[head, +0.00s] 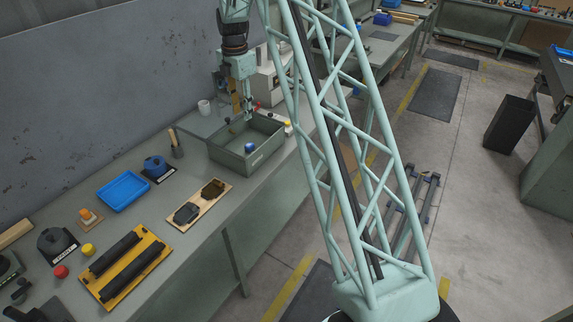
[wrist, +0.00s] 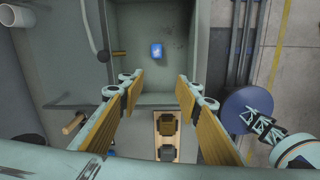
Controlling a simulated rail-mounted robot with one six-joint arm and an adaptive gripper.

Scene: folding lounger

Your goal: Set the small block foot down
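My gripper (head: 243,108) is above the grey-green open bin (head: 232,160) in the head view. In the wrist view my gripper (wrist: 158,82) has its two tan-padded fingers wide apart, with nothing between them. A small blue piece (head: 249,147) lies on the bin floor and also shows in the wrist view (wrist: 157,51). A small brownish piece (wrist: 119,53) is at the bin's left wall in the wrist view. A light wooden board (head: 200,203) on the bench carries two dark blocks, one grey (head: 186,213) and one brown (head: 213,188). I cannot tell which piece is the small block foot.
A blue tray (head: 123,190), a blue round piece (head: 154,167) and a yellow board with black bars (head: 125,266) stand on the bench. Bare bench lies around the wooden board.

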